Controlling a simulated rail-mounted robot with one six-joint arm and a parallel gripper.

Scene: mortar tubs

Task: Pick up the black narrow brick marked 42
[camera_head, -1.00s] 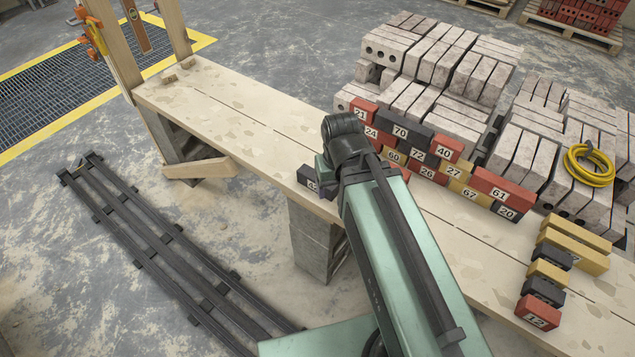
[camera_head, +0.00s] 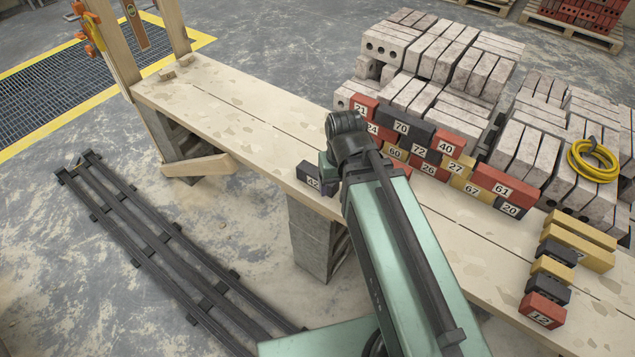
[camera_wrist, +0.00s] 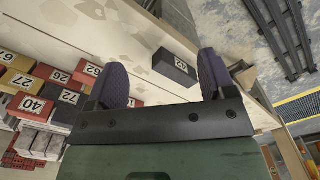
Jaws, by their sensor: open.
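The black narrow brick marked 42 (camera_head: 310,180) lies on the plank near its front edge, just left of my arm in the head view. My gripper (camera_wrist: 162,62) is open and empty. Its two dark fingers stand apart, and in the picture the brick appears between them, nearer the right finger. I cannot tell how far the fingertips are from it.
A stacked wall of numbered red, black and yellow bricks (camera_head: 430,152) stands on the plank (camera_head: 235,105), right of my wrist. Grey blocks (camera_head: 440,60) are piled behind it. More coloured bricks (camera_head: 545,300) lie at the right end.

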